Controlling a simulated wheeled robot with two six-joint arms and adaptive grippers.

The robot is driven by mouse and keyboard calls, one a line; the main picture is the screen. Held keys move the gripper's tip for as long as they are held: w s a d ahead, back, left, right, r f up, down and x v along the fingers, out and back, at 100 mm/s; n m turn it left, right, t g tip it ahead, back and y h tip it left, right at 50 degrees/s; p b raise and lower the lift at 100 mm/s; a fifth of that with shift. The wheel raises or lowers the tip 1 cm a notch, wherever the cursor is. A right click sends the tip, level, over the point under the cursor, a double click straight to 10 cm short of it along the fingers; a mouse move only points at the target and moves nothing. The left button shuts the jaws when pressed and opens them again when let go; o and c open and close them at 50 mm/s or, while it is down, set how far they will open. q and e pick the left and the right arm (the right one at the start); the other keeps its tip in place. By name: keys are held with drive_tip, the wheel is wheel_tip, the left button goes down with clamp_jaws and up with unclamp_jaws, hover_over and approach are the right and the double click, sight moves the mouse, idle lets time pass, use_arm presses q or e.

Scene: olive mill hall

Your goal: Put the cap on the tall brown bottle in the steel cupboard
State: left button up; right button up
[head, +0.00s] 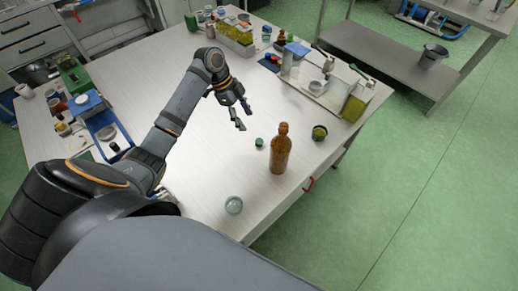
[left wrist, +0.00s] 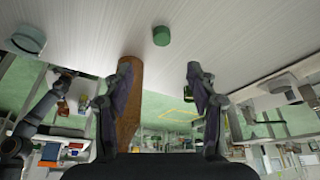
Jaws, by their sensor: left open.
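A tall brown bottle (head: 281,150) stands upright on the pale table (head: 205,165), near its right edge. A small green cap (head: 259,142) lies on the table just left of the bottle. My left gripper (head: 243,117) is open and empty, above the table and beyond the cap. In the left wrist view the cap (left wrist: 161,35) is ahead of the open jaws (left wrist: 159,75), and the brown bottle (left wrist: 129,100) is partly hidden behind the left finger. The bottle stands on the table, not in a cupboard. A dark arm at the left of that view looks like my right one; its jaw state is unclear.
A round jar with a green top (head: 319,132) stands right of the bottle. A glass bowl (head: 233,205) sits near the front edge. A tray (head: 318,92) with a bottle and oil can is at the back right. The table middle is clear.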

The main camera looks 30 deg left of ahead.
sight(259, 141)
use_arm(q)
drive_tip(key=shift+f+b, duration=0.45)
drive_tip(key=shift+f, duration=0.45)
use_arm(e)
wheel_tip(259, 141, down, 2)
use_arm(q)
drive_tip(key=shift+x, duration=2.65)
use_arm(e)
drive_tip(key=shift+r, duration=0.2)
use_arm(q)
drive_tip(key=shift+d+f+p, duration=0.25)
drive_tip(key=shift+p, duration=0.15)
drive_tip(key=x, duration=0.4)
drive_tip(key=shift+w+d+f+p, duration=0.2)
drive_tip(key=shift+w+d+p, duration=0.05)
drive_tip(key=shift+p, duration=0.1)
use_arm(e)
drive_tip(key=shift+r, duration=0.55)
